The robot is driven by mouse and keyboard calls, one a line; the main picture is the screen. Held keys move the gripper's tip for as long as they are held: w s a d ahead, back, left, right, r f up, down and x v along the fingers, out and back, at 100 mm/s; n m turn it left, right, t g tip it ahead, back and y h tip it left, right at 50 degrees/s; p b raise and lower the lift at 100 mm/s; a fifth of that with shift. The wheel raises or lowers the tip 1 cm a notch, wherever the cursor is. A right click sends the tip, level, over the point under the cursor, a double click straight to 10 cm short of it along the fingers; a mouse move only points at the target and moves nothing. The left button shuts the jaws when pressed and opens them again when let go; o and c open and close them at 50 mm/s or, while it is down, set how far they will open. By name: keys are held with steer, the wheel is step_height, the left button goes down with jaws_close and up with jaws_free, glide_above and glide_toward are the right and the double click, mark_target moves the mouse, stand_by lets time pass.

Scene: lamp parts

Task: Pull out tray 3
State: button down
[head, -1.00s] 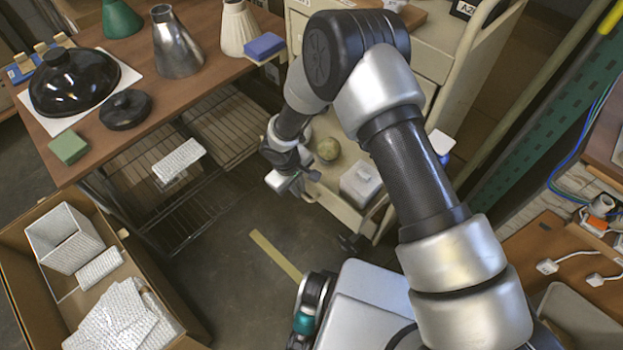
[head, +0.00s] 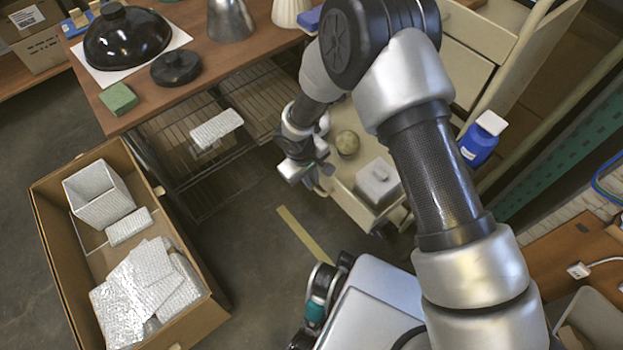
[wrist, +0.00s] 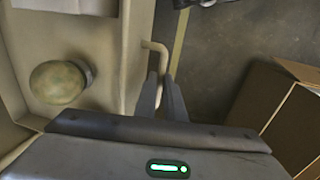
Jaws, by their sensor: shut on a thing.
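A cream pull-out tray (head: 335,188) extends low from the front of the cream cart (head: 480,75). No number shows on it, so I cannot tell from the pictures that it is tray 3. A pale bar handle (wrist: 163,47) on its front edge shows in the wrist view. My gripper (wrist: 163,82) is shut on this handle, its two dark fingers on either side of the bar. In the head view my gripper (head: 308,174) is at the tray's left front edge, and the handle is hidden there.
A wooden table (head: 150,105) with wire shelves stands left of the cart. An open cardboard box (head: 50,215) lies on the floor at left. Floor between them is clear.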

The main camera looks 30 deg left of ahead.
steer(key=c, duration=1.8)
jaws_free()
steer(key=shift+c, duration=0.2)
steer(key=s+a+r+p, duration=0.1)
steer(key=s+r+p, duration=0.2)
steer(key=r, duration=1.4)
steer(key=shift+p, duration=0.6)
steer(key=shift+a, duration=0.1)
